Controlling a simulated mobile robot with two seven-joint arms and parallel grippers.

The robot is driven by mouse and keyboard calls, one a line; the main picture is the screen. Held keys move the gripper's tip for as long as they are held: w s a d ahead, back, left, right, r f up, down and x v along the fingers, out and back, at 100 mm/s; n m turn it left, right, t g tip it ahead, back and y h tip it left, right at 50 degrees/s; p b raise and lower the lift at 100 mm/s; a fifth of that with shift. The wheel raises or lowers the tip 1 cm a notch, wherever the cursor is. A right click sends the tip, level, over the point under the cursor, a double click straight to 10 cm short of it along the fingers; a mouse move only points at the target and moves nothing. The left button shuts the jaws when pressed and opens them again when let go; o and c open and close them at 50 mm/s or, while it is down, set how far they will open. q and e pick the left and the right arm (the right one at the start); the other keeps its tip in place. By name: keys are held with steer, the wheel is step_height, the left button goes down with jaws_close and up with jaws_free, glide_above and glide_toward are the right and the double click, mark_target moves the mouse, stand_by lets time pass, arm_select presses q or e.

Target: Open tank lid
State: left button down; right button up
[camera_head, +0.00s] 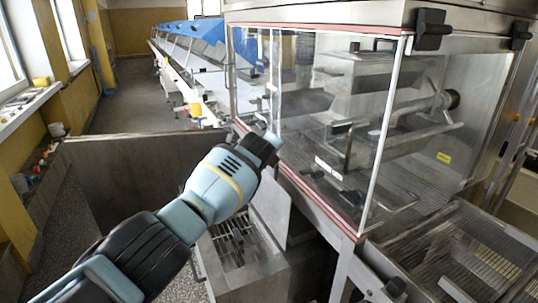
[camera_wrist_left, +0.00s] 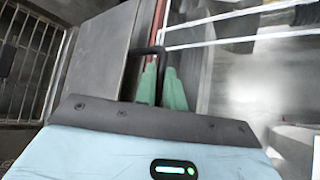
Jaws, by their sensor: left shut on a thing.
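The tank (camera_head: 262,276) is a steel box at the lower centre of the head view, its top open with a dark grid inside. Its lid (camera_head: 270,208) is a flat grey panel standing steeply raised beside the glass enclosure; it also shows in the left wrist view (camera_wrist_left: 97,50). My left gripper (camera_head: 272,142) is at the lid's upper end, close to the enclosure's lower edge. In the left wrist view, the green fingers of my left gripper (camera_wrist_left: 161,72) are shut on the black bar handle (camera_wrist_left: 147,50) of the lid. The fingers are hidden in the head view. My right gripper is not in view.
A clear enclosure (camera_head: 335,120) with red edging and steel machinery stands just right of my left gripper. A mesh conveyor (camera_head: 470,255) lies at lower right. A grey wall panel (camera_head: 125,175) stands to the left. A long blue-covered line (camera_head: 195,50) runs behind.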

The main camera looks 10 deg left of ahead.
arm_select(q)
steer(key=shift+d+r, duration=0.15)
steer(key=shift+r, duration=0.15)
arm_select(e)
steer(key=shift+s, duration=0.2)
